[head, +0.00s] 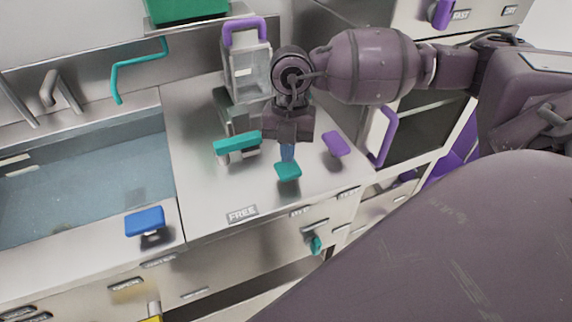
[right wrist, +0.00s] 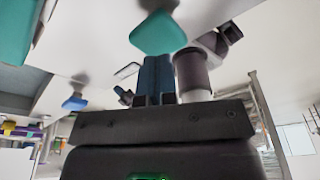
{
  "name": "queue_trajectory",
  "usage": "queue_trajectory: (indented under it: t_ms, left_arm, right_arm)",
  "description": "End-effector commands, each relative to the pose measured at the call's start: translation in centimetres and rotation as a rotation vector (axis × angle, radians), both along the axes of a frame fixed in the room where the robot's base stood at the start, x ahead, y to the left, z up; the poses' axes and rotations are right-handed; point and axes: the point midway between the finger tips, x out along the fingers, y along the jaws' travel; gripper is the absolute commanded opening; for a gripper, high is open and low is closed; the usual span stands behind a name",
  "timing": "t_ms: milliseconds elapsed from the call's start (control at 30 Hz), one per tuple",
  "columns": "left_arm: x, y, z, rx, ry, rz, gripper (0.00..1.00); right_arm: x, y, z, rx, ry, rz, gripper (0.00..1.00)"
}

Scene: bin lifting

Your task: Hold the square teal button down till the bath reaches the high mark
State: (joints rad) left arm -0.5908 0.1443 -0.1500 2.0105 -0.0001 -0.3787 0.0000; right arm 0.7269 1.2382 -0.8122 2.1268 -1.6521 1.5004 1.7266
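The square teal button (head: 288,171) stands on the steel counter, just in front of my right gripper. It also shows large at the top of the right wrist view (right wrist: 158,33). My right gripper (head: 287,153) points down with its blue fingers together and nothing visible between them. The fingertips (right wrist: 157,70) are at the button's edge; I cannot tell whether they touch it or whether it is pressed. The bath (head: 85,185) at the left holds bluish water. I cannot make out a high mark. My left gripper is not in view.
A teal lever (head: 237,144) stands left of my gripper and a purple button (head: 336,144) to the right. A blue button (head: 145,221) is at the bath's front edge. A purple-handled container (head: 247,68) stands behind. The counter front by the FREE label (head: 242,214) is clear.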

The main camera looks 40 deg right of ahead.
Motion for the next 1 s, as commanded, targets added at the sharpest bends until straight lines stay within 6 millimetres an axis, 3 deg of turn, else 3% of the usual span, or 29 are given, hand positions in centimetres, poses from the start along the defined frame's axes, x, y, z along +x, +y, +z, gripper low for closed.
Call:
queue_trajectory:
  t_ms: [1000]
  left_arm:
    - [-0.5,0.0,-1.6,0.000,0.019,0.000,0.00]
  right_arm:
    - [0.0,0.0,-2.7,0.001,0.002,0.000,0.00]
